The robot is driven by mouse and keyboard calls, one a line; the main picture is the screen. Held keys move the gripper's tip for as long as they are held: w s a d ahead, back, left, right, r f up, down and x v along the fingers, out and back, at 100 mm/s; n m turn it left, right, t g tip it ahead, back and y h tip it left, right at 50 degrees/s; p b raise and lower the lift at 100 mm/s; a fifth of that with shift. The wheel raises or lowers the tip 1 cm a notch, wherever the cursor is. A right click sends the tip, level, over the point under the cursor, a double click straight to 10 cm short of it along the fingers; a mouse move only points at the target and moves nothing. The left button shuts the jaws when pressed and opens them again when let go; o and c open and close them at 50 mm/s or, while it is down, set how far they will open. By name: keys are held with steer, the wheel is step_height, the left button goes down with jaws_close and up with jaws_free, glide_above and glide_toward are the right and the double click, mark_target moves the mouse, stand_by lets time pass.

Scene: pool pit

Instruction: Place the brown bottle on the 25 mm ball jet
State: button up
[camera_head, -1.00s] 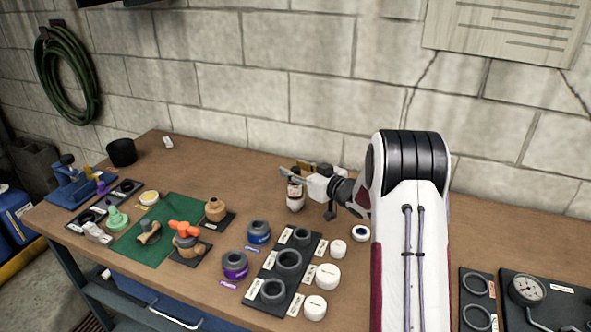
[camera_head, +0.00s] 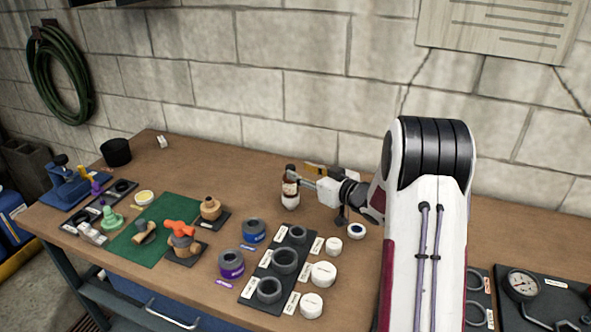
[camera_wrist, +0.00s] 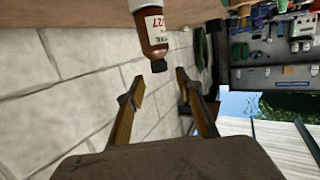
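The brown bottle (camera_head: 290,198) has a white label and a dark cap. It stands upright on the bench near the wall, just left of my gripper (camera_head: 301,184). In the wrist view, the bottle (camera_wrist: 152,30) lies ahead of my gripper (camera_wrist: 158,88), with its cap closest. The two fingers are spread apart with nothing between them. I cannot tell which fitting is the 25 mm ball jet; the labels are too small. Several grey ring fittings (camera_head: 284,261) sit on a black plate, and a blue one (camera_head: 253,231) and a purple one (camera_head: 231,264) stand beside it.
White round caps (camera_head: 323,273) stand right of the black plate. A green mat (camera_head: 143,254) with tools and an orange-handled valve (camera_head: 181,232) are to the left. A gauge plate (camera_head: 548,298) is at far right. The bench behind the blue fitting is clear.

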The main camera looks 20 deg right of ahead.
steer(key=v, duration=0.6)
stand_by(0.4)
stand_by(0.3)
steer(key=s+a+r+m+g+h, duration=0.25)
steer(key=r+h, duration=0.25)
steer(key=r, duration=0.4)
steer(key=s+a+r+g+h, duration=0.2)
steer(key=s+a+r, duration=0.1)
steer(key=s, duration=0.6)
steer(key=s+a+f+g+y, duration=0.1)
steer(key=s+a+f+g, duration=0.1)
steer(key=s+a, duration=0.5)
steer(key=s+a+f+g+y, duration=0.2)
steer(key=s+a, duration=0.6)
steer(key=s, duration=1.2)
steer(key=shift+s+a+f+g, duration=0.2)
steer(key=shift+f+g, duration=0.15)
steer(key=shift+g, duration=0.2)
steer(key=shift+m, duration=0.25)
